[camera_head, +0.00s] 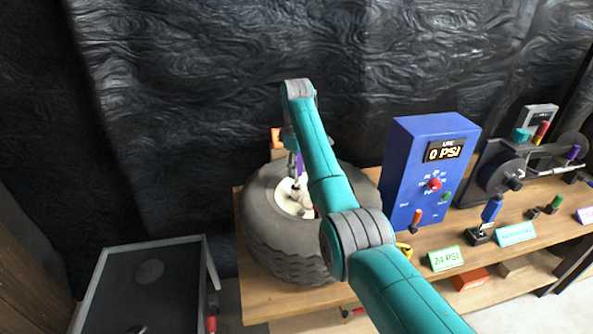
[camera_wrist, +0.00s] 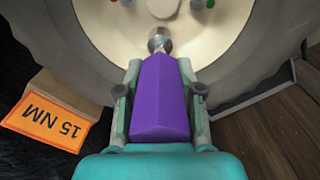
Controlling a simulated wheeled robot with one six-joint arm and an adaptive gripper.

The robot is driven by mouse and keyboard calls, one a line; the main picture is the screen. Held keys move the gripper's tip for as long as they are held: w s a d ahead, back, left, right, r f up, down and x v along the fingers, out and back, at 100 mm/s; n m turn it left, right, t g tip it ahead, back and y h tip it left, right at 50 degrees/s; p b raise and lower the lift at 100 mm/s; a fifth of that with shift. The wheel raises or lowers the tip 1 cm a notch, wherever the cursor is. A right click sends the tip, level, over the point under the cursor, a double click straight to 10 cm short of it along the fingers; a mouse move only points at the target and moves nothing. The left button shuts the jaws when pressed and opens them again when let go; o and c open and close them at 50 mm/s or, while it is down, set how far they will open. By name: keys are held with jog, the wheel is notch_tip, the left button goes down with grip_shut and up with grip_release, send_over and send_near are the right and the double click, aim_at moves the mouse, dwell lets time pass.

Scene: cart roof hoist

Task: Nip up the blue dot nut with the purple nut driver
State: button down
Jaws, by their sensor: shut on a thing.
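My gripper (camera_wrist: 160,82) is shut on the purple nut driver (camera_wrist: 161,105), with a finger on each side of its handle. The driver's metal socket end (camera_wrist: 159,39) points at the pale wheel hub (camera_wrist: 110,38). I cannot tell whether the socket touches anything. In the head view my gripper (camera_head: 293,145) is over the hub (camera_head: 287,205) of the lying tyre (camera_head: 262,222), and a bit of the purple driver (camera_head: 300,165) shows. I cannot make out the blue dot nut.
An orange 15 NM card (camera_wrist: 47,118) stands beside the tyre. The blue gauge box (camera_head: 405,170), reading 0 PSI, stands right of the tyre. A blue-handled tool (camera_head: 491,208) and green 24 PSI card (camera_head: 446,258) are farther right. A grey-framed panel (camera_head: 120,285) is lower left.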

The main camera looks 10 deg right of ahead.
jog(key=shift+r, duration=2.55)
